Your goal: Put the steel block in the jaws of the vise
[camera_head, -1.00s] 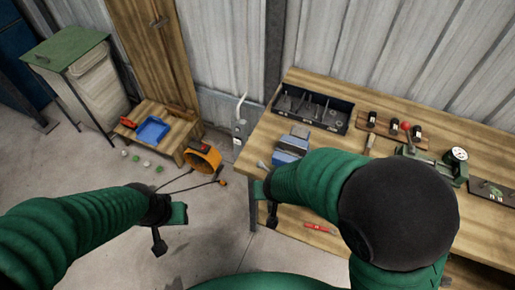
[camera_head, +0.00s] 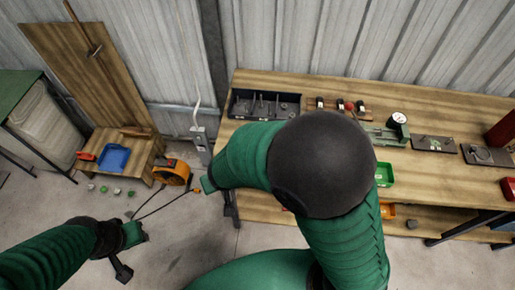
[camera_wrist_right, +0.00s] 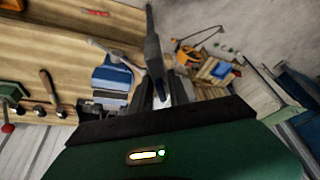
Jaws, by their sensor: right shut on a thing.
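The blue vise (camera_wrist_right: 112,80) shows in the right wrist view on the bench, left of my right gripper (camera_wrist_right: 160,85). In the head view my right arm hides the vise. My right gripper is shut on a small pale grey piece (camera_wrist_right: 163,98) that looks like the steel block, mostly hidden between the dark fingers. In the head view this gripper (camera_head: 206,184) is at the bench's left end, partly hidden by its arm. My left gripper (camera_head: 128,250) hangs low over the floor at the left; its finger opening is unclear.
The wooden bench (camera_head: 440,182) carries a black tool tray (camera_head: 264,105), a rack (camera_head: 340,107), a dial gauge (camera_head: 398,119) and a green bin (camera_head: 384,174). On the left a low wooden stand (camera_head: 142,152) holds a blue tray (camera_head: 114,157). An orange reel (camera_head: 173,172) sits on the floor.

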